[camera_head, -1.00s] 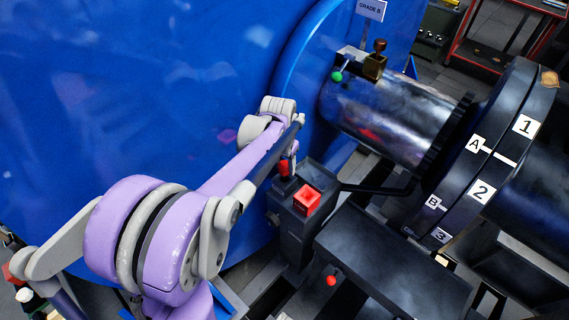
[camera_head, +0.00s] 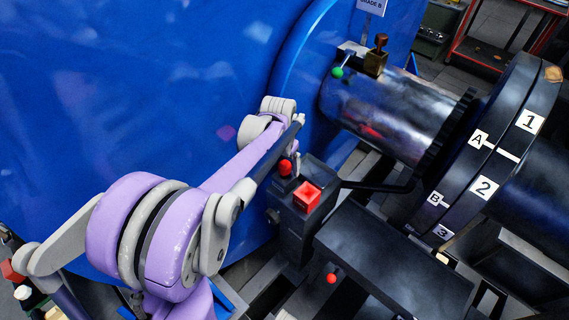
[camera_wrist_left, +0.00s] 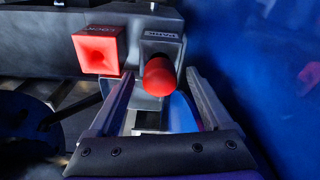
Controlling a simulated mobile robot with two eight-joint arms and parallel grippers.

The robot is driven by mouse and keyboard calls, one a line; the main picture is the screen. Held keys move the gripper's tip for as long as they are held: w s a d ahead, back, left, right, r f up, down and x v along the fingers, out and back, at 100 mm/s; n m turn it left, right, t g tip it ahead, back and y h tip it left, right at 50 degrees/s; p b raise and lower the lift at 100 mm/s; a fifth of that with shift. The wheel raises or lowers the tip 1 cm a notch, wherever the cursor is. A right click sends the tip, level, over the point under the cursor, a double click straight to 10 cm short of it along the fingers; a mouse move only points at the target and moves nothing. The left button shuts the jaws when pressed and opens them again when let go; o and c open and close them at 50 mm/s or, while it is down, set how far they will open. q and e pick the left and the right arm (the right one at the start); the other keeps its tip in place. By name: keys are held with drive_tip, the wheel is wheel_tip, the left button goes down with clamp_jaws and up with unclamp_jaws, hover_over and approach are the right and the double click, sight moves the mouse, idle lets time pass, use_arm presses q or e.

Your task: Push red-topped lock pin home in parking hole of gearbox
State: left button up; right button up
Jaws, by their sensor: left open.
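The gearbox (camera_head: 296,232) is a dark box against the blue casing. The red-topped lock pin (camera_head: 285,167) stands at its back left, with a rounded red knob. In the left wrist view the red knob (camera_wrist_left: 159,77) is in front of a dark label plate that seems to read PARK (camera_wrist_left: 160,37). The hole under it is hidden, and I cannot tell how deep the pin sits. My left gripper (camera_wrist_left: 160,74) is open, its fingers on either side of the knob with gaps visible. In the head view its fingers are small and partly hidden. My right gripper is not in view.
A red square socket (camera_head: 307,197) sits beside the pin on the gearbox top. A metal drum (camera_head: 390,110) with a green knob (camera_head: 337,72) and a numbered dark flange (camera_head: 490,150) lie to the right. The blue casing (camera_head: 130,80) is close on the left.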

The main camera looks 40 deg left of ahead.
use_arm(q)
wheel_tip(320, 180, up, 11)
drive_tip(key=s+p, duration=0.1)
drive_tip(key=shift+s, duration=0.15)
drive_tip(key=shift+f, duration=0.1)
idle(0.3)
drive_tip(key=s+p, duration=0.2)
drive_tip(key=s, duration=1)
drive_tip(key=shift+a, duration=0.45)
